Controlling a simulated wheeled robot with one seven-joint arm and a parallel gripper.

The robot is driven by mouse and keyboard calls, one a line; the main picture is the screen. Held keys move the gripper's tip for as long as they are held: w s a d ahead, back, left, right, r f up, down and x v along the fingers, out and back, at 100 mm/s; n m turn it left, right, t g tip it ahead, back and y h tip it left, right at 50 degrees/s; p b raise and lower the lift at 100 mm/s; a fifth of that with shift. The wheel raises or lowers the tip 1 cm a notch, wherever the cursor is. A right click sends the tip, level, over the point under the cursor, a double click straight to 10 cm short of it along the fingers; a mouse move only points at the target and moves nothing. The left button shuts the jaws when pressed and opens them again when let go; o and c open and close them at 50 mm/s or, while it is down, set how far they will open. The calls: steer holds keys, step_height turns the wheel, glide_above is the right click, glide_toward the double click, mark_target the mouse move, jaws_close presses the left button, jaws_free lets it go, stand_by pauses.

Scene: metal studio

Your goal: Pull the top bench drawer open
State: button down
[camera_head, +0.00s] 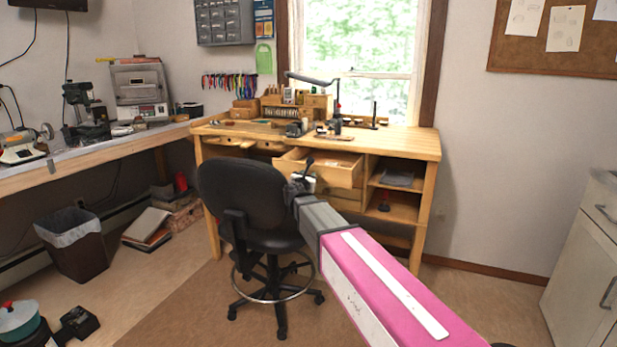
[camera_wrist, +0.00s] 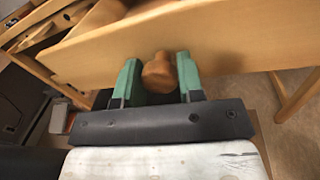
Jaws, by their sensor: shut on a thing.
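The wooden bench (camera_head: 415,147) stands under the window. Its top drawer (camera_head: 338,176) sticks out from the bench front, and its open inside shows from above. In the wrist view the drawer's plain wooden front (camera_wrist: 215,45) spans the picture, with a round wooden knob (camera_wrist: 159,70). My gripper (camera_wrist: 158,82) has its green fingers on both sides of the knob and is shut on it. In the head view my gripper (camera_head: 303,180) is at the drawer front, small and partly hidden by my arm.
A black swivel chair (camera_head: 240,190) stands in front of the bench, close to my arm's left side. Tools lie on the bench top. A side counter (camera_head: 90,157) runs along the left, with a waste bin (camera_head: 75,245) below. Floor right of the bench is clear up to a white cabinet (camera_head: 583,265).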

steer(key=c, duration=0.8)
jaws_free()
steer(key=shift+o, duration=0.2)
steer(key=v, duration=1)
steer(key=shift+s, duration=0.35)
